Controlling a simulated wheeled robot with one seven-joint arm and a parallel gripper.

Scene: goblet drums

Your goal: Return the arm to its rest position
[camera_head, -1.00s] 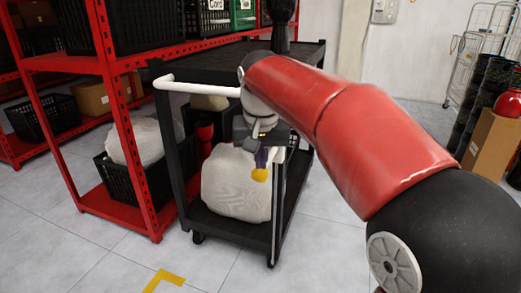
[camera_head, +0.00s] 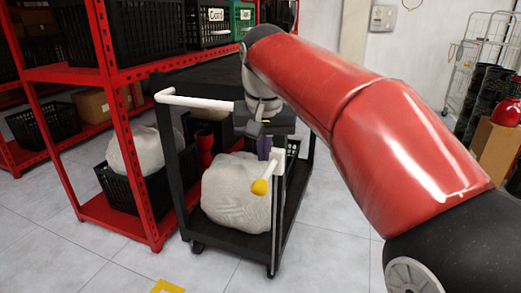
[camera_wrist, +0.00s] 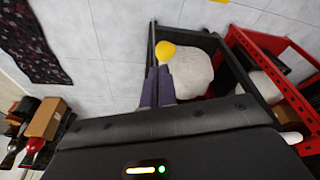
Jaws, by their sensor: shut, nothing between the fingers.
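My gripper (camera_head: 264,155) points down over the near right part of the black cart (camera_head: 192,78). Its purple fingers are shut, side by side, with nothing visible between them; they also show in the wrist view (camera_wrist: 158,80). My red arm crosses from the lower right to the upper middle, raised and bent. My arm hides part of the cart's top.
A white sack (camera_head: 237,205) lies on the cart's lower shelf. A white handle (camera_head: 200,101) juts from the cart's near side. A red rack (camera_head: 112,130) with black crates stands at the left. A cardboard box (camera_head: 494,146) stands at the right. Floor in front is clear.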

